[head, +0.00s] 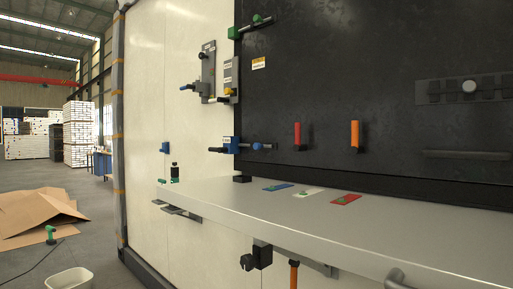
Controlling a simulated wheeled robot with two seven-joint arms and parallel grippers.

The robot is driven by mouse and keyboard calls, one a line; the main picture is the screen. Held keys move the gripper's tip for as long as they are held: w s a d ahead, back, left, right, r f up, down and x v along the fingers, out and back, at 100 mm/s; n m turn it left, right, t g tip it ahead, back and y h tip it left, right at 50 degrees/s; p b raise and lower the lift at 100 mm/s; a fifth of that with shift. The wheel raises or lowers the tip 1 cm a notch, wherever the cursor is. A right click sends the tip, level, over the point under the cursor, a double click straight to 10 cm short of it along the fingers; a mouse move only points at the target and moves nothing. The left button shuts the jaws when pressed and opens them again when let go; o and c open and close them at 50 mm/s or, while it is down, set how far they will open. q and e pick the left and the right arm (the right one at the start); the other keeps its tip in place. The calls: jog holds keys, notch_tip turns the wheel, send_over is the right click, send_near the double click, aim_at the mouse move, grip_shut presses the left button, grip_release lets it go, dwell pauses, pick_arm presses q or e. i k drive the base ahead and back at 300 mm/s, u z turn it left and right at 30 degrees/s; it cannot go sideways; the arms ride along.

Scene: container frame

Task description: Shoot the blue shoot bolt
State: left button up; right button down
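The blue shoot bolt (231,143) is mounted at the edge between the white panel and the dark panel, a little above the grey shelf. Its dark rod runs roughly level through the blue housing. A blue knob (257,146) sits on the rod to the right of the housing, over the dark panel. Whether the rod sits in a keeper is too small to tell. Neither of my grippers is in view.
A green bolt (234,33) and a yellow-knobbed latch (228,92) sit above. Red (297,133) and orange (355,134) handles stand on the dark panel. The grey shelf (300,215) juts out below, with coloured cards on it. Cardboard (40,215) and a white bin (70,280) lie left.

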aim_at(256, 146)
jog(key=u, duration=2)
jog(key=i, duration=1.4)
jog(key=z, duration=1.8)
